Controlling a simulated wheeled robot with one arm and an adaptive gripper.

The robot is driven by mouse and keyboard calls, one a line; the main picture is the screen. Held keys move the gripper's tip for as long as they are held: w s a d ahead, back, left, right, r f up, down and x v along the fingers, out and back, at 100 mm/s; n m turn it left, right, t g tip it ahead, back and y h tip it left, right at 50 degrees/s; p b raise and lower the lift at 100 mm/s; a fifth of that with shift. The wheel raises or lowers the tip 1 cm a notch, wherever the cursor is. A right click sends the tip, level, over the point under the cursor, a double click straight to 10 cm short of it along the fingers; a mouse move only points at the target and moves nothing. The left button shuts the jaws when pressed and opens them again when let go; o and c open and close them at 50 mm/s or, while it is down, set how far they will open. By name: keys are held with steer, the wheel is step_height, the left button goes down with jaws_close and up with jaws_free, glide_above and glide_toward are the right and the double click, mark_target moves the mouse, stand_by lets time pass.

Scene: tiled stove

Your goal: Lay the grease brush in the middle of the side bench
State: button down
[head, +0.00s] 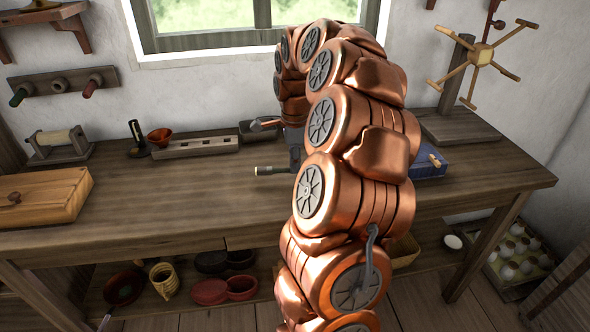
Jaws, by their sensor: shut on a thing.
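My arm's copper links fill the middle of the head view and reach over the wooden side bench (210,187). My gripper (294,156) is a small dark shape past the arm, low over the bench, and mostly hidden by it. A thin, short item with a pale band, seemingly the grease brush (268,170), sticks out to the left from the gripper, lying about level. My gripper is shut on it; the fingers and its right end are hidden. Whether it touches the bench top cannot be told.
A wooden box (43,197) stands at the left. A blue box (429,161) and a yarn winder (480,55) are at the right. The bench front left of the arm is clear.

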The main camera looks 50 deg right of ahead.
steer(key=shift+w+d, duration=0.15)
steer(key=shift+w, duration=0.05)
steer(key=shift+f, duration=1.6)
steer(key=c, duration=1.1)
jaws_free()
